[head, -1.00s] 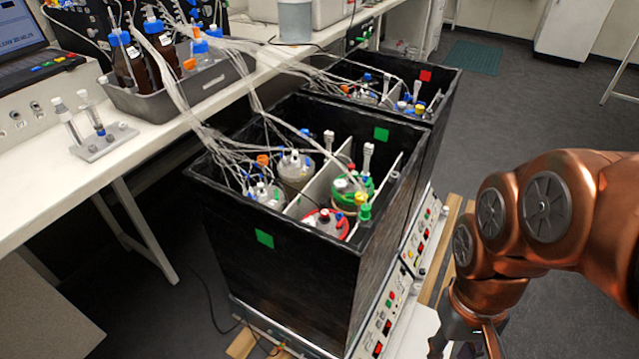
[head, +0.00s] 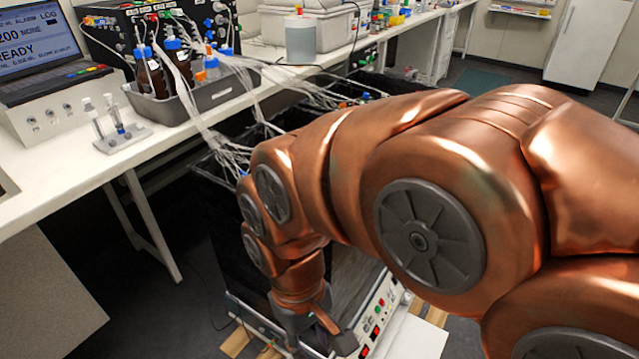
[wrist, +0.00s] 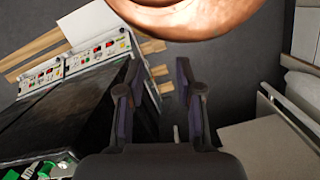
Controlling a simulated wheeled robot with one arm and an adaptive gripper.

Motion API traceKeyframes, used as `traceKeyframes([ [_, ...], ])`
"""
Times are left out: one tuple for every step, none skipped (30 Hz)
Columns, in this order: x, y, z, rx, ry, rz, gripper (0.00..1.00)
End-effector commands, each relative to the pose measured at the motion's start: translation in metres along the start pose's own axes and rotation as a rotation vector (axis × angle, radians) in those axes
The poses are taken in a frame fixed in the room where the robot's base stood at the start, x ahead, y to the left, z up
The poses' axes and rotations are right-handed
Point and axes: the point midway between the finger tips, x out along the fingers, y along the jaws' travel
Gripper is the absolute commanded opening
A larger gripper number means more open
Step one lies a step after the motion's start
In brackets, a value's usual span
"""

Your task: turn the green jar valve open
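My gripper (head: 316,343) is low in the head view, in front of the black box and partly cut off by the lower edge. In the wrist view my gripper (wrist: 157,78) is open, with nothing between its fingers. Green parts (wrist: 40,169), perhaps of the green jar, show at the lower left corner of the wrist view, well apart from the fingers. They are cut off, and I cannot make out the valve. In the head view my arm hides the jars and most of the box's inside.
The black box (head: 228,235) stands beside the white bench (head: 60,185). Its control panel (head: 374,322) faces right, and panels (wrist: 88,56) show in the wrist view. Tubing (head: 222,148) runs from a grey bottle tray (head: 205,97) to the box. Grey floor (wrist: 190,62) lies beyond the fingers.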

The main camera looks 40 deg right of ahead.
Motion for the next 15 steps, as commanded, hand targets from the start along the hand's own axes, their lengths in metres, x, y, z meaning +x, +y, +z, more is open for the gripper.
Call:
traceKeyframes([
  [-0.004, 0.002, -0.005, 0.017, 0.001, -0.001, 0.35],
  [-0.007, 0.003, -0.009, 0.029, 0.002, -0.002, 0.35],
  [-0.011, 0.005, -0.015, 0.051, 0.006, -0.003, 0.35],
  [-0.016, 0.008, -0.021, 0.071, 0.009, -0.005, 0.35],
  [-0.02, 0.011, -0.028, 0.094, 0.012, -0.006, 0.35],
  [-0.025, 0.016, -0.037, 0.128, 0.013, -0.008, 0.35],
  [-0.03, 0.02, -0.044, 0.153, 0.015, -0.009, 0.35],
  [-0.035, 0.024, -0.052, 0.178, 0.019, -0.01, 0.35],
  [-0.041, 0.03, -0.063, 0.213, 0.024, -0.011, 0.35],
  [-0.045, 0.034, -0.07, 0.238, 0.025, -0.011, 0.35],
  [-0.049, 0.039, -0.078, 0.262, 0.028, -0.012, 0.35],
  [-0.054, 0.045, -0.088, 0.294, 0.032, -0.012, 0.35],
  [-0.058, 0.05, -0.096, 0.318, 0.036, -0.013, 0.35],
  [-0.061, 0.055, -0.103, 0.341, 0.038, -0.013, 0.35],
  [-0.065, 0.062, -0.113, 0.373, 0.041, -0.014, 0.35],
])
